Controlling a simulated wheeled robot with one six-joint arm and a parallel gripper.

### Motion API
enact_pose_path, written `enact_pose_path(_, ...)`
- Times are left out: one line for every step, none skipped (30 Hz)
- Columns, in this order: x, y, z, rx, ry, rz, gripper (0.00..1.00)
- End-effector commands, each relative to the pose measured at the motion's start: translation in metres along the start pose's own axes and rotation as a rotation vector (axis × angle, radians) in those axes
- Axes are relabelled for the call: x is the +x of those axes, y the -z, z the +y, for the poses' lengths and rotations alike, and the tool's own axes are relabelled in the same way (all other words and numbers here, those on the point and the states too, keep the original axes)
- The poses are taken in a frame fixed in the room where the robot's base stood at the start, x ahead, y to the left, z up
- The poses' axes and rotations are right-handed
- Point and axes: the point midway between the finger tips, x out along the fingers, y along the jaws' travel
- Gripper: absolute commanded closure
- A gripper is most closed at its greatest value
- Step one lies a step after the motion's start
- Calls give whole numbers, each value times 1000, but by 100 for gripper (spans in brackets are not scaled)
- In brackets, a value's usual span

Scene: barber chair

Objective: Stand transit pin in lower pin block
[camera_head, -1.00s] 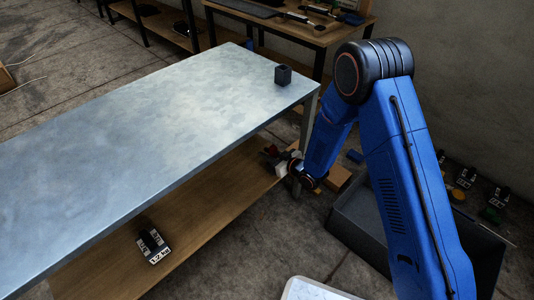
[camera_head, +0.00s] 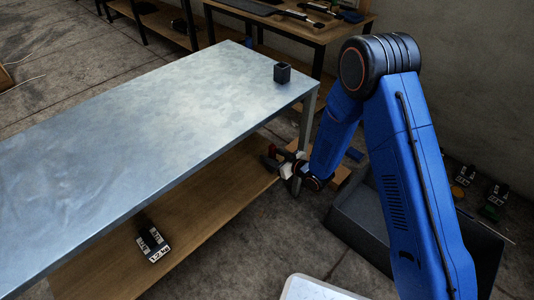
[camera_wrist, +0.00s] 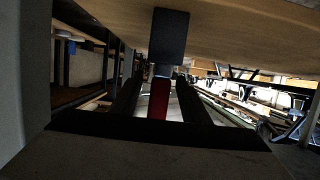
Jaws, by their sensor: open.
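My gripper (camera_head: 284,162) is low at the right end of the bench, beside the wooden lower shelf. In the wrist view its two dark fingers (camera_wrist: 160,100) stand apart. A red piece (camera_wrist: 160,98), seemingly the transit pin, shows between them, with a pale end toward a dark block. That dark block (camera_wrist: 169,40), seemingly the lower pin block, is against the wooden shelf (camera_wrist: 240,28) just ahead of the fingers. I cannot tell whether the pin is seated in it. In the head view the block and pin are small and mixed with the gripper.
A dark hollow block (camera_head: 282,73) stands on the metal bench top (camera_head: 150,130), near its right corner. A black labelled weight (camera_head: 152,244) lies on the lower shelf (camera_head: 190,210). A dark bin (camera_head: 365,225) stands behind my arm. The rest of the bench top is clear.

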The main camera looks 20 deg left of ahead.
Motion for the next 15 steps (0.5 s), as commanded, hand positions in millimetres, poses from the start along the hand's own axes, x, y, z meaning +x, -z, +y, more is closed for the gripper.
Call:
enact_pose_path(-11,1,1,1,-2,0,58)
enact_pose_path(-17,1,1,1,-2,1,58)
enact_pose_path(-25,0,1,2,-2,0,58)
enact_pose_path(-31,0,1,2,-2,-1,58)
enact_pose_path(-37,0,1,2,-2,0,58)
enact_pose_path(-46,0,1,1,-3,0,58)
enact_pose_path(-51,1,2,1,-3,1,58)
enact_pose_path(-58,1,1,1,-2,1,58)
enact_pose_path(-66,0,1,1,-2,0,58)
enact_pose_path(-71,0,1,2,-3,0,58)
enact_pose_path(-78,0,1,2,-3,0,58)
enact_pose_path(-86,1,2,2,-3,1,58)
enact_pose_path(-91,1,1,2,-2,1,58)
enact_pose_path(-97,0,1,1,-2,0,58)
enact_pose_path(-104,0,2,1,-3,0,58)
